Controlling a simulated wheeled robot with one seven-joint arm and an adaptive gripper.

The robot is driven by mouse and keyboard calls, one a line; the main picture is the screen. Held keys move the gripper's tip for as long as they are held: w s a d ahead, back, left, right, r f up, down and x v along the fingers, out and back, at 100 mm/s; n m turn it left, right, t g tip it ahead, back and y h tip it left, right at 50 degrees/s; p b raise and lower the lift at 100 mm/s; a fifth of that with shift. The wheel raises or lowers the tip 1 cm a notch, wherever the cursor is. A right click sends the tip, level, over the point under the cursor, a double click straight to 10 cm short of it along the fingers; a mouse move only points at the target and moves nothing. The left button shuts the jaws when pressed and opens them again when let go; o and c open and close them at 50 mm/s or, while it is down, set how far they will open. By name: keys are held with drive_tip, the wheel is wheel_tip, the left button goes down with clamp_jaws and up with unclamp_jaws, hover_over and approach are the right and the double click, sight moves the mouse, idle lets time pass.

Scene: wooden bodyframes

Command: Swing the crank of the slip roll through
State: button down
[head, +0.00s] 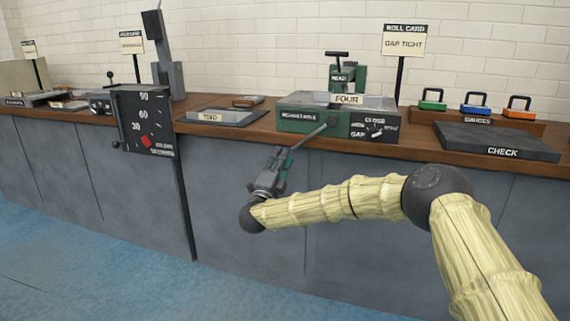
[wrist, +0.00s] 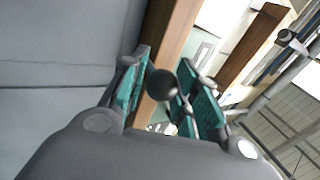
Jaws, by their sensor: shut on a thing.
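The slip roll is a green and dark machine (head: 300,118) on the bench, with a "FOUR" plate on top. Its grey crank (head: 312,136) slants from the front face down and left towards my gripper. My gripper (head: 284,158) is in front of the bench, just below its edge, shut on the crank's end. In the wrist view a dark round knob (wrist: 162,85) sits between the teal pads of my gripper (wrist: 165,95). The crank's handle is mostly hidden by the fingers in the head view.
A "ROLL CARD GAP TIGHT" sign (head: 403,42) stands behind the machine. To the right are a gauge rack (head: 470,117) and a dark "CHECK" plate (head: 500,142). A "TWO" tray (head: 228,117) lies to the left. A dark dial panel (head: 142,120) hangs at the bench front. The floor in front is clear.

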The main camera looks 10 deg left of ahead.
drive_tip(key=shift+w+d+r+m+h, duration=0.1)
drive_tip(key=shift+w+r+m+h, duration=0.05)
drive_tip(key=shift+r+m+h, duration=0.3)
drive_tip(key=shift+r, duration=0.25)
drive_tip(key=c, duration=1.1)
unclamp_jaws()
drive_tip(key=shift+f, duration=0.25)
drive_tip(key=shift+s+a+f, duration=0.25)
drive_tip(key=shift+s, duration=0.1)
drive_tip(key=v, duration=1.1)
drive_tip(key=shift+s+r, duration=0.1)
drive_tip(key=shift+s, duration=0.05)
